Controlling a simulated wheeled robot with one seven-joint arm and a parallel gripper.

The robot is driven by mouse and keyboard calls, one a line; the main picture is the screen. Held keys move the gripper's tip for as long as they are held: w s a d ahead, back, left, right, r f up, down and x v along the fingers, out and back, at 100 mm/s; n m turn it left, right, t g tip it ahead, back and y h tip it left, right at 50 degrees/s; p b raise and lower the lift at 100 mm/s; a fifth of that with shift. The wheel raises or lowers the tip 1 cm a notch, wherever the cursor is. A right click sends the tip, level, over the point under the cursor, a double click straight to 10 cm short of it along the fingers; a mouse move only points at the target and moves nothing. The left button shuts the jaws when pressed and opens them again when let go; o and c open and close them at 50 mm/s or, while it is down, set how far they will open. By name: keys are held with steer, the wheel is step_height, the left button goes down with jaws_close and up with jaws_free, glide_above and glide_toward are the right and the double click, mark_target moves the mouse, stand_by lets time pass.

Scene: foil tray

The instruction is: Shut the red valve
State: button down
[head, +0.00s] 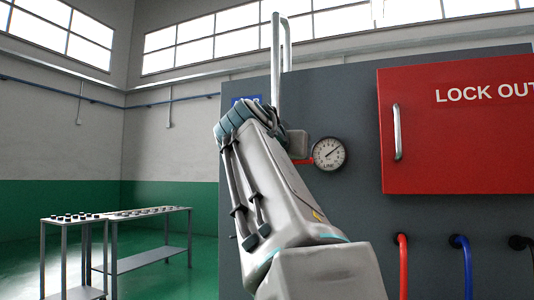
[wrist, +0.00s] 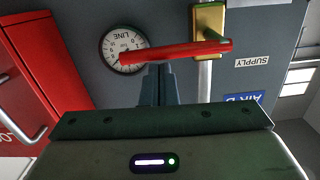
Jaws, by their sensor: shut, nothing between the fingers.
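The red valve is a red lever handle (wrist: 175,52) on a brass body (wrist: 209,22), set on a vertical pale pipe (wrist: 203,80). The wrist view is upside down. The handle lies roughly level, crosswise to the pipe, its free end over the edge of the gauge. In the head view only the red handle tip (head: 302,161) shows beside the gauge; my arm hides the rest. My gripper (wrist: 157,70) is shut and empty, its fingertips right at the handle's middle. I cannot tell whether they touch it.
A round LINE gauge (head: 329,153) sits beside the valve on the grey panel (head: 350,100). A red lockout cabinet (head: 450,140) with a metal handle stands out to the right. Red (head: 403,265) and blue (head: 464,265) hoses hang below. Metal benches (head: 150,258) are at left.

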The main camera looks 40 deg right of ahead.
steer(key=s+a+r+p, duration=0.2)
steer(key=s+a+r, duration=0.2)
steer(key=a, duration=0.5)
steer(key=shift+s+a+r, duration=0.15)
steer(key=shift+s+r, duration=0.05)
steer(key=shift+s, duration=0.55)
